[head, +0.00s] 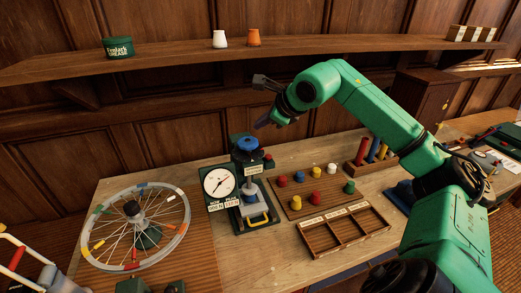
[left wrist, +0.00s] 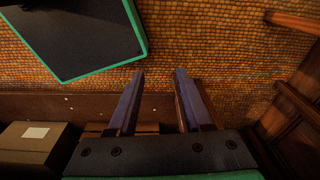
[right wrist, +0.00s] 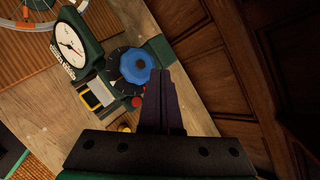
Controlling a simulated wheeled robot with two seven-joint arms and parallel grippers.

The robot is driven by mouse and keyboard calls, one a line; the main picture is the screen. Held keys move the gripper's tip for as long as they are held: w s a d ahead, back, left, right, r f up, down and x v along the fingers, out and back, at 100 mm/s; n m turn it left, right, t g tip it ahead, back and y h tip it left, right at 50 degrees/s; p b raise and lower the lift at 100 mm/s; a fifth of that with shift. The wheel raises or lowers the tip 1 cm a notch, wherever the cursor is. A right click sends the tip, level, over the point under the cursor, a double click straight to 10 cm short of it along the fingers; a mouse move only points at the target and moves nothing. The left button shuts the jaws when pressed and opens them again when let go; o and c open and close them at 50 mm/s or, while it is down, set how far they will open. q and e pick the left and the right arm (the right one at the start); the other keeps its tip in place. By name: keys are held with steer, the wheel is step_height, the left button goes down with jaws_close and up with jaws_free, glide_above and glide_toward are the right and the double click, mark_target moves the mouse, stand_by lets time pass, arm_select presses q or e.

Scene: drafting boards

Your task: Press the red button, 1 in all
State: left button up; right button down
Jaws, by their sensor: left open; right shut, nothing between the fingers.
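The red button (head: 268,157) sits on a small dark housing at the right side of a green machine with a blue knob (head: 247,144) and a white dial (head: 219,183). In the right wrist view the red button (right wrist: 137,102) shows beside the blue knob, left of my fingers. My right gripper (head: 260,124) is shut and empty, above and apart from the button and the knob. Its fingers (right wrist: 161,73) point toward the machine. My left gripper (left wrist: 157,72) is open and empty, over a woven floor; I cannot make it out in the head view.
A spoked wheel (head: 137,227) stands left of the machine. A board with several coloured pegs (head: 306,202) and a divided tray (head: 343,231) lie to its right. A shelf (head: 175,60) runs along the wall behind. A box (left wrist: 35,143) shows in the left wrist view.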

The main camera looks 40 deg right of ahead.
mark_target(268, 158)
steer(key=shift+h, duration=0.7)
steer(key=f+b, duration=0.2)
steer(key=s+d+f+b, duration=0.1)
steer(key=f+b, duration=0.1)
steer(key=b, duration=0.1)
steer(key=d+f+b, duration=0.1)
steer(key=f+b, duration=0.2)
steer(key=shift+s+d, duration=0.25)
steer(key=shift+s, duration=0.05)
steer(key=shift+f+b, duration=0.4)
steer(key=shift+f, duration=0.05)
arm_select(q)
step_height(268, 158, down, 9)
steer(key=s, duration=0.1)
steer(key=shift+s, duration=0.15)
steer(key=shift+a+r, duration=0.1)
steer(key=shift+r, duration=0.05)
arm_select(e)
steer(key=shift+r, duration=0.1)
arm_select(q)
steer(key=shift+f+b, duration=0.35)
steer(key=shift+f, duration=0.15)
arm_select(e)
steer(key=shift+f, duration=0.4)
